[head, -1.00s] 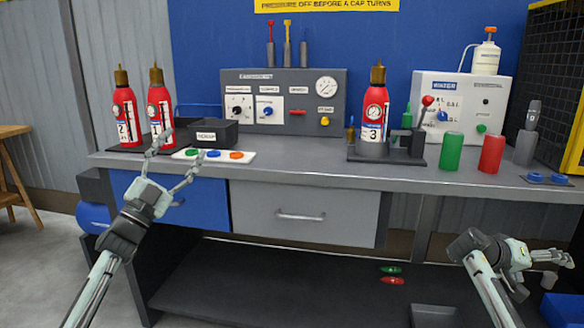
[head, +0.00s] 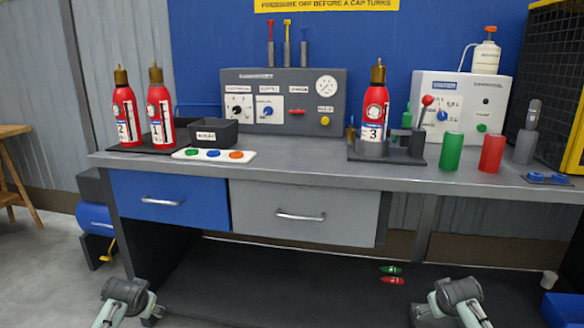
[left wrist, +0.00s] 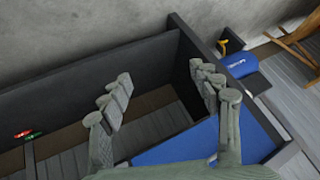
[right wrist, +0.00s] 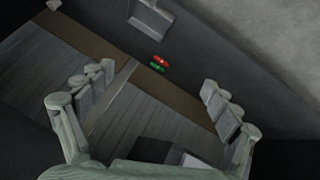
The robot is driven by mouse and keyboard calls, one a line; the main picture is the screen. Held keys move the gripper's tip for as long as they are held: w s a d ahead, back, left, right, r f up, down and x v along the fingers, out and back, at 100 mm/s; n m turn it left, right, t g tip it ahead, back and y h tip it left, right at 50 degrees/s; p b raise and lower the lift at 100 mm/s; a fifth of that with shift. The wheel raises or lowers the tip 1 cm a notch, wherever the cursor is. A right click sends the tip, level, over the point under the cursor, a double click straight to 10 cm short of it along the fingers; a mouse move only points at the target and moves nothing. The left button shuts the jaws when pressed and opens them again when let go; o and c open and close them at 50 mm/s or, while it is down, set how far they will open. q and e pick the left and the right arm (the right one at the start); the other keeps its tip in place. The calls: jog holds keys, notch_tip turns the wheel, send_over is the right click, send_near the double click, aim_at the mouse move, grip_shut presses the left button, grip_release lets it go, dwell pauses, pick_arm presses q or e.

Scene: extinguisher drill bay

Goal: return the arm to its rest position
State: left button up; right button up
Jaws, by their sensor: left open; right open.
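My left arm (head: 128,298) is low at the bottom left of the head view, below the bench top and in front of the bench. Its gripper fingers (left wrist: 162,82) show in the left wrist view, spread apart with nothing between them. My right arm (head: 450,300) is low at the bottom right of the head view. Its gripper (right wrist: 158,88) shows in the right wrist view, also open and empty.
The bench top (head: 300,163) stands above both arms. It carries extinguishers 1 (head: 160,110), 2 (head: 126,112) and 3 (head: 374,110) and a white button strip (head: 213,154). The blue drawer (head: 170,199) and grey drawer (head: 300,212) look shut. Small green (head: 390,268) and red (head: 393,280) pieces lie on the lower shelf.

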pick_arm(q)
jog(key=s+d+f+g, duration=0.1)
jog(key=s+d+f, duration=0.2)
jog(key=s, duration=0.8)
jog(key=s+d+f+g+h, duration=0.1)
jog(key=s+d+f, duration=0.3)
jog(key=s+f, duration=0.4)
jog(key=s+d+f+g+h, duration=0.1)
jog(key=s+d+f, duration=0.3)
jog(key=s, duration=1.2)
jog(key=shift+f+m+g, duration=0.3)
jog(key=shift+f+m, duration=0.1)
jog(key=shift+f, duration=0.4)
pick_arm(e)
jog(key=s+a+f+g, duration=0.1)
jog(key=s+a+f, duration=0.2)
jog(key=s, duration=0.8)
jog(key=s+a+f+g+y, duration=0.1)
jog(key=s+a+f, duration=0.3)
jog(key=s+f, duration=0.4)
jog(key=s+a+f+g+y, duration=0.1)
jog(key=s+a+f, duration=0.3)
jog(key=s, duration=1.2)
jog(key=shift+f+n+g, duration=0.4)
jog(key=shift+f+g, duration=0.1)
jog(key=shift+f, duration=0.3)
